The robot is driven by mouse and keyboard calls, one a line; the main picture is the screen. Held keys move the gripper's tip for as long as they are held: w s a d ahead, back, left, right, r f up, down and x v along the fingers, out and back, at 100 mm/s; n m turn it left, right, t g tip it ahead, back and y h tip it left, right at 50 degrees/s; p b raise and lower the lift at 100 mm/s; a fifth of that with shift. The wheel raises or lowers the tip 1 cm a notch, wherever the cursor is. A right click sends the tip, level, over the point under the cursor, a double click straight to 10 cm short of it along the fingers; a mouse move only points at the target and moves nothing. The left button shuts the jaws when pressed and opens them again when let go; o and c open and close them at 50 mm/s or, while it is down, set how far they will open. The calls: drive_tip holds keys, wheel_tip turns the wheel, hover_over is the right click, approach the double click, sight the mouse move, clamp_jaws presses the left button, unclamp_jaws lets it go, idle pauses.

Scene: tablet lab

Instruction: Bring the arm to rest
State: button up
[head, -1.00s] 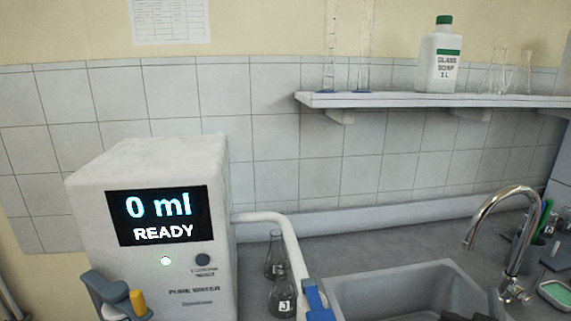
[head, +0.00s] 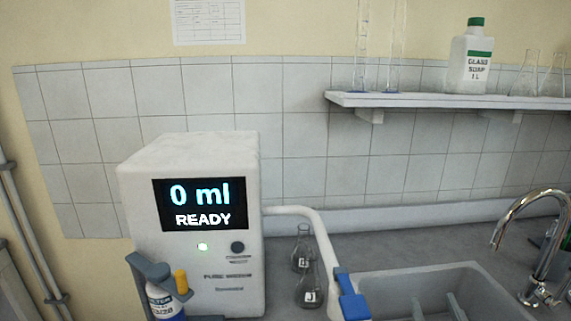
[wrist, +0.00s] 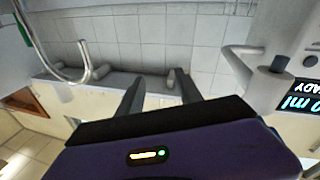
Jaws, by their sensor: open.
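My gripper (wrist: 155,88) shows in the wrist view, its two dark fingers apart with nothing between them. The wrist view is upside down, with the tiled wall behind the fingers, the tap (wrist: 65,70) at left and the pure water machine (wrist: 275,85) at right. The gripper touches nothing that I can see. In the head view my gripper does not show. There the pure water machine (head: 190,152) stands at left, its screen reading "0 ml READY" with a green light lit.
The sink (head: 430,280) and tap (head: 525,215) are at right. A labelled bottle (head: 165,300) sits at the machine's left front.

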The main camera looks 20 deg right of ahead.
drive_tip(key=s+a+f+n+t+y, duration=0.1)
drive_tip(key=s+a+f+n+y, duration=0.3)
drive_tip(key=a, duration=0.4)
drive_tip(key=s+a+f+g+y, duration=0.1)
drive_tip(key=s+a+f, duration=0.1)
drive_tip(key=s, duration=0.4)
drive_tip(key=s+a+f+g+y, duration=0.1)
drive_tip(key=s+a+f+y, duration=0.1)
drive_tip(key=s, duration=0.5)
drive_tip(key=s+a+f+m+g+y, duration=0.1)
drive_tip(key=s+a+f, duration=0.2)
drive_tip(key=s+f, duration=0.2)
drive_tip(key=shift+s+a+f+y, duration=0.25)
drive_tip(key=shift+s+f+y, duration=0.15)
drive_tip(key=shift+s, duration=0.45)
idle(1.3)
